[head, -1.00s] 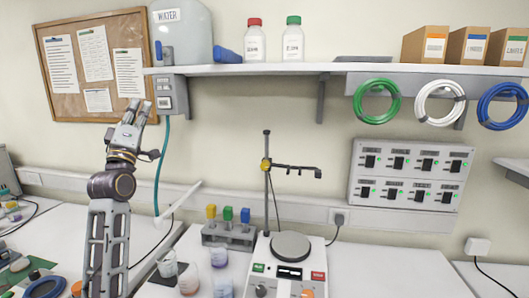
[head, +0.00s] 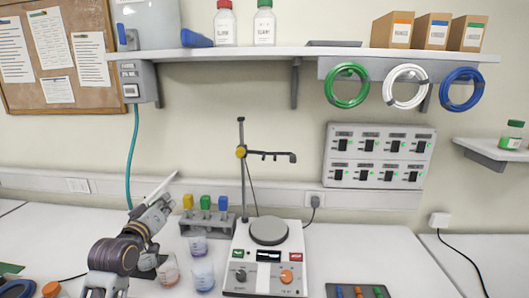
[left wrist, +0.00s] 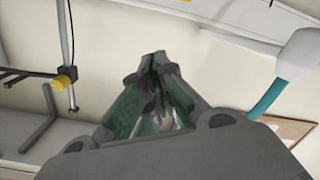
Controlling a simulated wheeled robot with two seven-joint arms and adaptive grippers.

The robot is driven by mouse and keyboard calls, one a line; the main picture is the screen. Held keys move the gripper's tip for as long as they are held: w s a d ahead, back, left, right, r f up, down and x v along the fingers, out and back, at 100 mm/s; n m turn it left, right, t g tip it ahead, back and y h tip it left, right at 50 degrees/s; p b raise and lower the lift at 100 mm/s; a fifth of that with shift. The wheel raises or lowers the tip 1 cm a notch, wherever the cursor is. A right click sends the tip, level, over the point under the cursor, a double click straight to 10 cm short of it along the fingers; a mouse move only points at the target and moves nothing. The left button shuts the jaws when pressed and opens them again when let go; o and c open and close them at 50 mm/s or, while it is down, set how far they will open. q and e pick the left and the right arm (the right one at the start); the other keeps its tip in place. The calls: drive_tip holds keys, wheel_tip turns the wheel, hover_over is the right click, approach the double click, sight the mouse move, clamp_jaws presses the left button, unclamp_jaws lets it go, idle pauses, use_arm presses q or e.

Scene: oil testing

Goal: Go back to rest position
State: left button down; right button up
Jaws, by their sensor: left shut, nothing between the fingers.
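My left gripper (head: 158,211) is in the lower left of the head view, raised in front of the wall and left of the rack with coloured caps. It is shut with nothing in it. In the left wrist view its closed fingers (left wrist: 160,85) point toward the wall, with the stand's pole off to the left and a teal hose to the right. My right gripper is in neither view.
A hot plate (head: 268,260) with a stand (head: 242,170) is at the middle of the bench. Beakers (head: 203,272) and a capped-vial rack (head: 207,228) stand close to my left gripper. A shelf (head: 250,54) hangs above. A hose (head: 132,160) runs down the wall behind.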

use_arm(q)
drive_tip(key=s+d+f+m+g, duration=0.1)
drive_tip(key=s+d+f+g, duration=0.15)
drive_tip(key=f, duration=0.35)
drive_tip(key=s+d+f+m+g, duration=0.1)
drive_tip(key=s+f, duration=0.2)
drive_tip(key=f, duration=0.3)
drive_tip(key=s+d+f+m+g, duration=0.25)
drive_tip(key=s+f+g, duration=0.25)
drive_tip(key=s+f, duration=0.65)
drive_tip(key=s+d+f+m+g, duration=0.25)
drive_tip(key=s+f+g, duration=0.4)
drive_tip(key=s, duration=0.85)
wheel_tip(320, 180, down, 34)
drive_tip(key=s, duration=0.3)
drive_tip(key=s+a+f, duration=0.2)
drive_tip(key=s+f, duration=0.8)
drive_tip(key=s, duration=0.1)
drive_tip(key=s+a+f+g+y, duration=0.1)
drive_tip(key=s+a+f, duration=0.1)
drive_tip(key=s+f, duration=0.7)
drive_tip(key=shift+s+a+f+m, duration=0.3)
drive_tip(key=shift+s+a+f, duration=0.1)
drive_tip(key=shift+s, duration=0.55)
